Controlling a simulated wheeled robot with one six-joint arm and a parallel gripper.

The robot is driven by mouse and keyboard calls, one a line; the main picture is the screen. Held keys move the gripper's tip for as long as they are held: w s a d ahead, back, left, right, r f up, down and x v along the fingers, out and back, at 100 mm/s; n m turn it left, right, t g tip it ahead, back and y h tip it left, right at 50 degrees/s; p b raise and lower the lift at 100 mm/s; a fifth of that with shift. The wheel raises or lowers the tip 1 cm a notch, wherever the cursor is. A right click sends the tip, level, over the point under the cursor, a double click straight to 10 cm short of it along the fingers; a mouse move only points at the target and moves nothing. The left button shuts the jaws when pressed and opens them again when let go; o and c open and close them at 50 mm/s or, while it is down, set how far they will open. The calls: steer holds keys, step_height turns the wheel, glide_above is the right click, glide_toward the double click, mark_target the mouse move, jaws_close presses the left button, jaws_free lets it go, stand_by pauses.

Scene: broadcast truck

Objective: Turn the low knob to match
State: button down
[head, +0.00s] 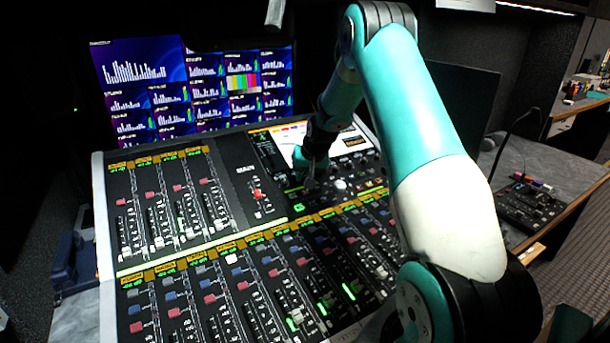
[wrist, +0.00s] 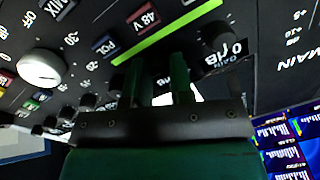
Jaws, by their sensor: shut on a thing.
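My gripper (head: 310,182) is at the knob section of the mixing console (head: 104,215), right of the MAIN strip. In the wrist view my gripper's two green fingers (wrist: 163,78) reach up to the console panel, a small gap between them. They are shut on a small knob, which the fingers hide almost entirely; its label and pointer cannot be read. A white knob (wrist: 42,70) is to the left in the wrist view, and shows right of my gripper in the head view (head: 340,184). A black GAIN knob (wrist: 222,48) reading 0 dB is to the right.
Small dark knobs and lit buttons, including a red 48V button (wrist: 146,18), crowd around my fingers. Rows of faders fill the console's front. A screen wall (head: 190,90) stands behind. A small black control box (head: 530,203) is on the right desk.

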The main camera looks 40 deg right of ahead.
steer(key=c, duration=1)
jaws_free()
steer(key=d+b+v, duration=0.1)
steer(key=v, duration=1.6)
steer(key=shift+a+r, duration=0.2)
steer(key=shift+a, duration=0.15)
steer(key=shift+s+a, duration=0.1)
steer(key=shift+s, duration=0.05)
steer(key=s+a+f+n+g, duration=0.1)
steer(key=s+a+f+n, duration=0.1)
steer(key=a, duration=0.5)
steer(key=s+a+f+n, duration=0.1)
steer(key=s+a+f, duration=0.1)
steer(key=a, duration=0.6)
steer(key=s+a+f+n+g, duration=0.1)
steer(key=s+a+f+n, duration=0.3)
steer(key=s+a, duration=0.65)
steer(key=s+a+r+n+g+y, duration=0.1)
steer(key=s+a+r+n+y, duration=0.1)
steer(key=s+a+r+n, duration=0.1)
steer(key=s+a+r+n+g+y, duration=0.1)
steer(key=s+a+r+n, duration=0.3)
steer(key=s+a, duration=0.4)
steer(key=shift+a+r+g+y, duration=0.4)
steer(key=shift+a+r+y, duration=0.5)
steer(key=shift+a, duration=0.3)
